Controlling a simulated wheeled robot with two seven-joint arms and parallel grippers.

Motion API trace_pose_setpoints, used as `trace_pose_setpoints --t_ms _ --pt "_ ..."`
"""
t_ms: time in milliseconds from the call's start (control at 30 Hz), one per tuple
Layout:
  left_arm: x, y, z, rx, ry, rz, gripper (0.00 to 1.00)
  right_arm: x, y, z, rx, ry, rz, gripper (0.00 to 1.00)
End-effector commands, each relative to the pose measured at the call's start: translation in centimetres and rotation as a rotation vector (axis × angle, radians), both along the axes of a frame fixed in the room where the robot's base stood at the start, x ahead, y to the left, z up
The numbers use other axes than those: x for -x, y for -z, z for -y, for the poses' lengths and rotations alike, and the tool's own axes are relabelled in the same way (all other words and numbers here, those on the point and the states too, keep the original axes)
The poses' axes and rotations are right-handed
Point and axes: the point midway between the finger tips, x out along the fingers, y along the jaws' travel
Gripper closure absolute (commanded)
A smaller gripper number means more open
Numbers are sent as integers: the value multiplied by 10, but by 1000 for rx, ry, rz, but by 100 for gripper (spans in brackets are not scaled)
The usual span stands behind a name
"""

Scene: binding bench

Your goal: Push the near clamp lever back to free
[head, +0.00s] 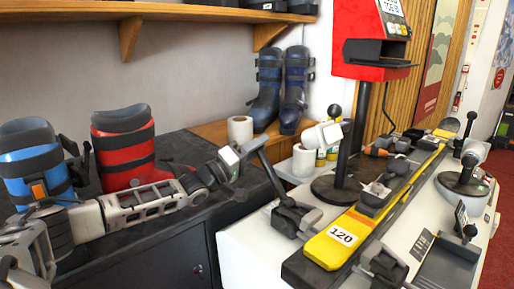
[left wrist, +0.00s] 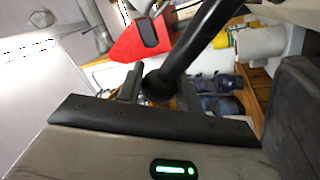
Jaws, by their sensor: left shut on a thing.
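The near clamp (head: 295,217) sits on the left edge of the white bench, beside the yellow ski (head: 341,240) with its "120" label. Its black lever (head: 270,172) stands up from the body and leans left. My left gripper (head: 254,147) is shut at the lever's upper end. In the left wrist view the lever (left wrist: 196,45) is a dark rod with a round knob, between the fingers of my left gripper (left wrist: 158,90). The fingers partly hide the knob. My right gripper is not in view.
A red device on a black post (head: 357,140) stands behind the clamp. White rolls (head: 303,160) are close beside the lever. Blue and red boots (head: 124,150) stand left, near my arm.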

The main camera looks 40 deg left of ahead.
Motion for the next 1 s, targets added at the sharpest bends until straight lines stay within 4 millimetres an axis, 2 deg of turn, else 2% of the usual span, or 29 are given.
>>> trace_pose_setpoints --t_ms 33,67,100,167,567,767,1000 --pt "2 20 11 -7 19 -37 100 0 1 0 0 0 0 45" --pt "2 20 11 -7 19 -37 100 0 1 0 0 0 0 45" --pt "2 20 11 -7 19 -37 62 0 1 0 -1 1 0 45" --pt "2 20 11 -6 20 -37 45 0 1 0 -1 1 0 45" --pt "6 15 5 -5 12 -28 44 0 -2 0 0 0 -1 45" --pt "31 22 -4 -6 12 -34 44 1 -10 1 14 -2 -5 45" --pt "76 35 -20 -8 12 -37 44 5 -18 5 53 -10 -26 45"
